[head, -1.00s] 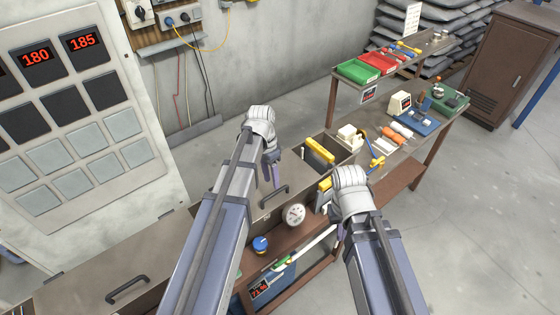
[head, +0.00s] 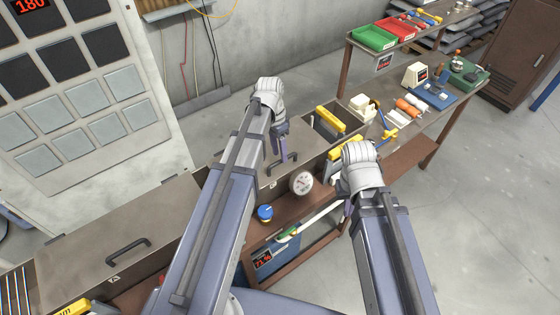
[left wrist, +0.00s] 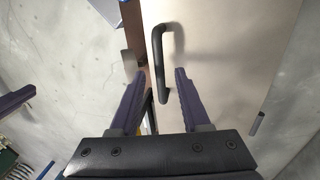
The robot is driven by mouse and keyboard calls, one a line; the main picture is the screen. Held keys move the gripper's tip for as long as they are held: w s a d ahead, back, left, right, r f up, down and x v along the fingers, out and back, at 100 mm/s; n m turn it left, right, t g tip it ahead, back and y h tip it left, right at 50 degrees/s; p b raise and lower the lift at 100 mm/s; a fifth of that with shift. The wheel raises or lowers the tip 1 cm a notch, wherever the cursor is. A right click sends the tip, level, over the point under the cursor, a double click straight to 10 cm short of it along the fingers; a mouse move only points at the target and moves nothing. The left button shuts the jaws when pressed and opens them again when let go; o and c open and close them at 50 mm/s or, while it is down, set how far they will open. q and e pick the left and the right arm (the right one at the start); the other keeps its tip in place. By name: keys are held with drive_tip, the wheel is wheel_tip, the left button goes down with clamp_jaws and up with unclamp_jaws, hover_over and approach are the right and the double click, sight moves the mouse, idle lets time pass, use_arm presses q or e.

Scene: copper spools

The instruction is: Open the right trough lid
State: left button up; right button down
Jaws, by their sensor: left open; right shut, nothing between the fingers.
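The right trough lid (head: 262,185) is a flat brown-grey panel with a dark bar handle (head: 284,160); it looks closed. My left gripper (head: 279,145) is open at this handle. In the left wrist view the pale lid (left wrist: 215,50) fills the right middle, and the fingers of the left gripper (left wrist: 160,74) stand on either side of the lower part of the handle (left wrist: 162,40). I cannot tell how deep the handle sits between them. My right gripper (head: 349,207) is shut and empty in front of the bench, mostly hidden by its wrist.
A closed left lid with a dark handle (head: 128,250) lies at the lower left. A round gauge (head: 301,183) and blue knob (head: 265,212) sit in front of the right trough. Yellow items (head: 330,119) stand in the open bin beside the lid. The floor at right is clear.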

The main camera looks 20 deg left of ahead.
use_arm(q)
drive_tip(key=shift+s+d+f+b, duration=0.15)
drive_tip(key=shift+f+b, duration=0.3)
drive_tip(key=shift+f, duration=0.45)
clamp_jaws()
idle(0.8)
